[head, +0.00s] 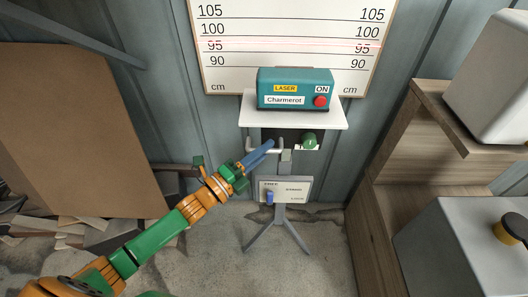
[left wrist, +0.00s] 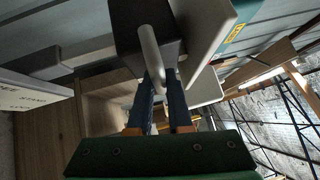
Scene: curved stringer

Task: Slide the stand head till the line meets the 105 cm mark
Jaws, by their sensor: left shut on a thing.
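A white board (head: 290,62) carries marks from 90 to 105 cm. A faint red line (head: 290,44) crosses it at or just above the 95 mark. A teal laser box (head: 295,87) with a red button (head: 320,101) sits on the white shelf of the stand head (head: 262,114). A green knob (head: 309,139) is under the shelf at the right. My left gripper (head: 268,147) is shut on the pale handle (head: 253,149) at the left of the head. In the left wrist view the handle (left wrist: 151,50) stands between the blue fingers. My right gripper is not in view.
The tripod stand (head: 279,222) rests on a cracked floor, with a small sign (head: 285,190) on its post. A brown panel (head: 75,125) leans at the left. A wooden shelf unit (head: 425,165) and grey boxes (head: 465,240) take up the right.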

